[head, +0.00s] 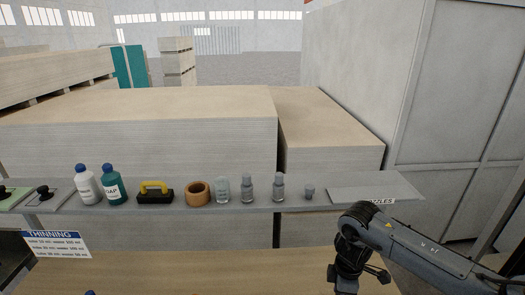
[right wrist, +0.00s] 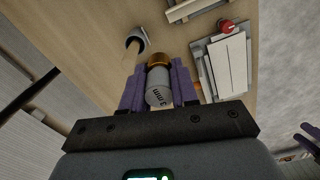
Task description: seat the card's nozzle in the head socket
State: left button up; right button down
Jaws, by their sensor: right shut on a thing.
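In the right wrist view my right gripper (right wrist: 159,70) has its two purple fingers shut on a grey nozzle (right wrist: 159,92). The nozzle has a brass-coloured ring at its far end, and its near face is marked "3 mm". Beyond it, up and left, is a grey cylindrical fitting (right wrist: 137,37); I cannot tell whether this is the head socket. The nozzle appears apart from it. In the head view a card headed "THINNING" (head: 56,243) hangs at the shelf's left. A purple part at the right edge of the wrist view may be my left gripper (right wrist: 307,138); its opening is unclear.
A red knob (right wrist: 226,25) tops a white-panelled unit.

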jog(key=s+a+f+m, duration=0.3)
jog(key=s+m, duration=0.1)
jog(key=m, duration=0.5)
jog(key=s+r+m+p, duration=0.5)
jog(key=s+r+p, duration=0.4)
jog(key=p, duration=0.5)
notch_tip(320, 180, up, 3)
jog(key=shift+a+f+m+p, duration=0.15)
jog(key=shift+f+m+p, duration=0.05)
jog(key=shift+m+p, duration=0.15)
